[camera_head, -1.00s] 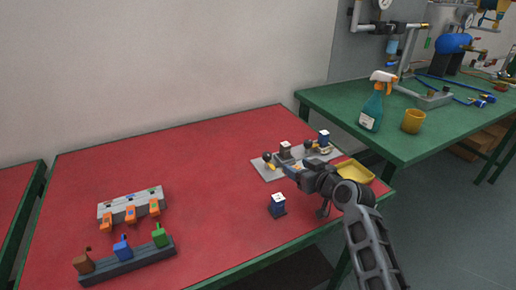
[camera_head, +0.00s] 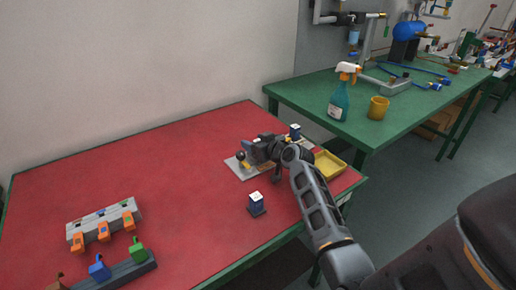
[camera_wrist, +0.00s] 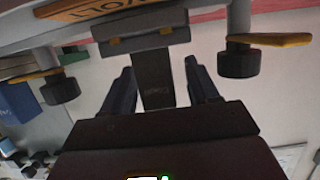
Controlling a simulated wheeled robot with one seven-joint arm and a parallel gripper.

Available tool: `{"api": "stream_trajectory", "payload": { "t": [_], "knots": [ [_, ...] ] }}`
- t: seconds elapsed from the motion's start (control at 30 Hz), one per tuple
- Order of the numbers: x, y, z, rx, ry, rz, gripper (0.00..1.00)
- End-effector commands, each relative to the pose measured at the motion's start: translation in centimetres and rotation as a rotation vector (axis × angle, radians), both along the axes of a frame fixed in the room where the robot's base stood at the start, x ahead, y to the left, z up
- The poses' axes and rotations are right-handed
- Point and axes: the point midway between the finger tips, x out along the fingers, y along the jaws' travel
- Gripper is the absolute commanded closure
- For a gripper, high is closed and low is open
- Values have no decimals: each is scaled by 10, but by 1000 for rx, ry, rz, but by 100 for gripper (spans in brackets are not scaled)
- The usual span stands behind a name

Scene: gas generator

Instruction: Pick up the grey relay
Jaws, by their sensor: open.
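The grey relay (camera_wrist: 153,78) shows in the wrist view as a dark grey block standing between the two fingers of my gripper (camera_wrist: 162,85). Its inner end meets a grey socket piece (camera_wrist: 145,40). The fingers are open, with a visible gap on each side of the relay. In the head view my gripper (camera_head: 256,150) is over the grey board (camera_head: 236,166) near the right end of the red table. The gripper and arm hide the grey relay there.
Black knobs with yellow levers flank the relay in the wrist view, one left (camera_wrist: 62,88) and one right (camera_wrist: 240,60). A blue relay (camera_head: 295,131) stands behind the gripper, another (camera_head: 256,203) in front. A yellow tray (camera_head: 328,166) lies right. The red table's middle (camera_head: 175,165) is clear.

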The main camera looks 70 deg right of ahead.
Motion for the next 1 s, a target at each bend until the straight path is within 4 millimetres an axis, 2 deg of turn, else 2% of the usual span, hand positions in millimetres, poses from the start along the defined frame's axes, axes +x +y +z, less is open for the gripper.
{"api": "stream_trajectory", "payload": {
  "t": [0.23, 0.83, 1.0],
  "knots": [
    [1, -1, 0, -1, -1, 0, 40],
    [1, -1, 0, -1, -1, 0, 98],
    [1, -1, 0, -1, -1, 0, 98]
  ]
}}
